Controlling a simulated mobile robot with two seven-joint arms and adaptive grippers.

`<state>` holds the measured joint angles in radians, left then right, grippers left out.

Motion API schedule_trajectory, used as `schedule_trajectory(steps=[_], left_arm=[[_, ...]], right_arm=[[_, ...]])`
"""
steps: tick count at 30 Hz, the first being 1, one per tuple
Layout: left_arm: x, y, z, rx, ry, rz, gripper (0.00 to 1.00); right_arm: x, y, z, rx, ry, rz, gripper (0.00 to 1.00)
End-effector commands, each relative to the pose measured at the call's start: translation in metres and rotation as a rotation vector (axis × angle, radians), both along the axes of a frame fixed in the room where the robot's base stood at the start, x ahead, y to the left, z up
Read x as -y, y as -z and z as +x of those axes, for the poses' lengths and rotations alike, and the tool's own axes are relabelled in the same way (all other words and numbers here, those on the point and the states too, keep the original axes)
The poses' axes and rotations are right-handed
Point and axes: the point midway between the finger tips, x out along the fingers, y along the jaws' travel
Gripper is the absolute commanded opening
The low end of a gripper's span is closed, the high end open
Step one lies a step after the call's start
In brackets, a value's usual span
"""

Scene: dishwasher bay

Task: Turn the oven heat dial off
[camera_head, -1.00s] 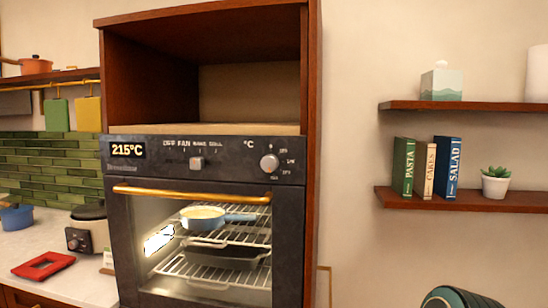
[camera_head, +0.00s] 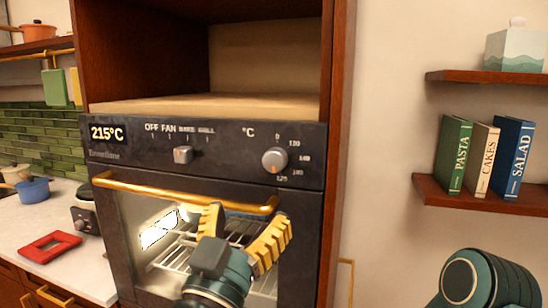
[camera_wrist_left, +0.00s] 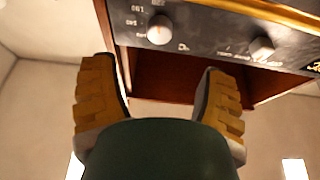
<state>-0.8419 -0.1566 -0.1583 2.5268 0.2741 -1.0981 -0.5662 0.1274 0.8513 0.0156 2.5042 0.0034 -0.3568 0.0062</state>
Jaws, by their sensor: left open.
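The oven heat dial (camera_head: 274,160) is a round silver knob on the right of the dark control panel, under a °C mark with numbers around it. In the left wrist view the dial (camera_wrist_left: 159,29) shows at the top, beyond the left finger and apart from it. My left gripper (camera_head: 241,228), with yellow ribbed fingers, is open and empty in front of the oven door, below the dial. A second silver knob (camera_head: 183,154) sits under the OFF and FAN marks. My right gripper is not in view.
A brass handle (camera_head: 185,193) crosses the top of the oven door, close to my left fingers. An empty wooden niche (camera_head: 265,60) is above the panel. Shelves with books (camera_head: 485,155) are on the right wall. A counter (camera_head: 70,265) is at left.

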Motion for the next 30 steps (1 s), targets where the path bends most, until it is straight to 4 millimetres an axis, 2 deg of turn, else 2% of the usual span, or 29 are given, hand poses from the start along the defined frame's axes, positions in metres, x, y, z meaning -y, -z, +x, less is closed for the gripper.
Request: schedule_trajectory(steps=[1, 15, 21, 30], left_arm=[[0.003, -0.007, 0.008, -0.002, 0.0, 0.003, 0.74], [0.028, -0.038, 0.084, 0.0, 0.001, 0.002, 0.74], [0.033, -0.044, 0.1, -0.001, 0.002, 0.001, 0.74], [0.034, -0.045, 0.103, -0.001, 0.002, 0.001, 0.74]], right_arm=[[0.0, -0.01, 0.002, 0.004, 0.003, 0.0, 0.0], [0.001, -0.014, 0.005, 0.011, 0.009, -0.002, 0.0], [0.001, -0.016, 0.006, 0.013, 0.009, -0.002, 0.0], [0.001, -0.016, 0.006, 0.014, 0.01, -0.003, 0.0]])
